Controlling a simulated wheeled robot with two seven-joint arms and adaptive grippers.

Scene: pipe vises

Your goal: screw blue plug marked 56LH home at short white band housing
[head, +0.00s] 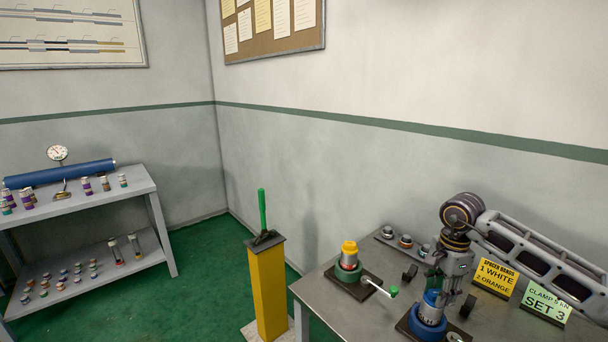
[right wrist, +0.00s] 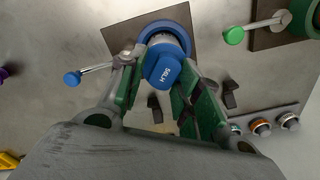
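The blue plug (right wrist: 163,72) marked 56LH sits at the mouth of a grey housing (right wrist: 181,36), upright in the blue vise (head: 428,320) on the bench. The plug's blue side also shows in the head view (head: 432,298). My right gripper (right wrist: 161,66) comes down from above, its two green-padded fingers on opposite sides of the plug, seemingly shut on it. Most of the housing is hidden behind the plug and fingers, so I cannot make out its band or how deep the plug sits. My left gripper is not in view.
A green vise (head: 371,277) holding a yellow-topped piece (head: 349,247) stands left of the blue vise. A tray (head: 384,236) with several small parts lies behind. A yellow spacer-band sign (head: 495,277) and a green clamp sign (head: 547,305) stand to the right.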

